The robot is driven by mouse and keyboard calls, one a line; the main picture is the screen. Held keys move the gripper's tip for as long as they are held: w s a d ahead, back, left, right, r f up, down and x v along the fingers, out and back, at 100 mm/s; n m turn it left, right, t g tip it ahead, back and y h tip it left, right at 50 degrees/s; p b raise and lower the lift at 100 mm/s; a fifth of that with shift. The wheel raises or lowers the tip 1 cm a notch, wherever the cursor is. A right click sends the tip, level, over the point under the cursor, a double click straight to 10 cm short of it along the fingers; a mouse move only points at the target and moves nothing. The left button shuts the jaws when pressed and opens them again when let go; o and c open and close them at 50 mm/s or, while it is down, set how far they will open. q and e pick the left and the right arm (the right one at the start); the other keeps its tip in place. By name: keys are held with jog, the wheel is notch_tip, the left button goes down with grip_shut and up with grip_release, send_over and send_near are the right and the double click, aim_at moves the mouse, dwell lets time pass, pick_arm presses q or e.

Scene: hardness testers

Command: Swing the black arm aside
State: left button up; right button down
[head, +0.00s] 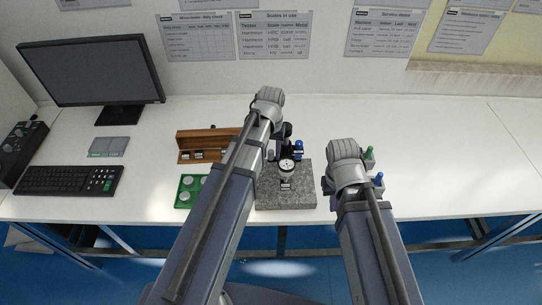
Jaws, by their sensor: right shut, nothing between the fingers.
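A dial gauge (287,165) with a white face stands over a grey granite block (294,198) near the front edge of the table. A small black part (287,130) shows behind it, beside a blue-topped piece; it may be the black arm, but much of it is hidden by my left arm. My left gripper (268,97) is above and behind the gauge, seen from its back, with its fingers hidden. My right gripper (342,150) is to the right of the granite block, shut and empty, apart from the gauge.
A wooden case (205,136) and a green tray with round pieces (184,190) lie left of the block. Green (369,153) and blue (379,181) knobbed pieces stand by my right gripper. A keyboard (68,180) and monitor (90,68) are at left. The right side is clear.

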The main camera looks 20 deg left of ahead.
pick_arm(q)
grip_shut()
dwell(0.3)
jog(key=shift+a, duration=0.1)
jog(key=w+a+m, duration=0.4)
jog(key=w+m, duration=0.4)
jog(key=m, duration=0.7)
jog(key=shift+w+a, duration=0.15)
jog(key=shift+a, duration=0.05)
jog(key=shift+w, duration=0.1)
dwell(0.7)
grip_release()
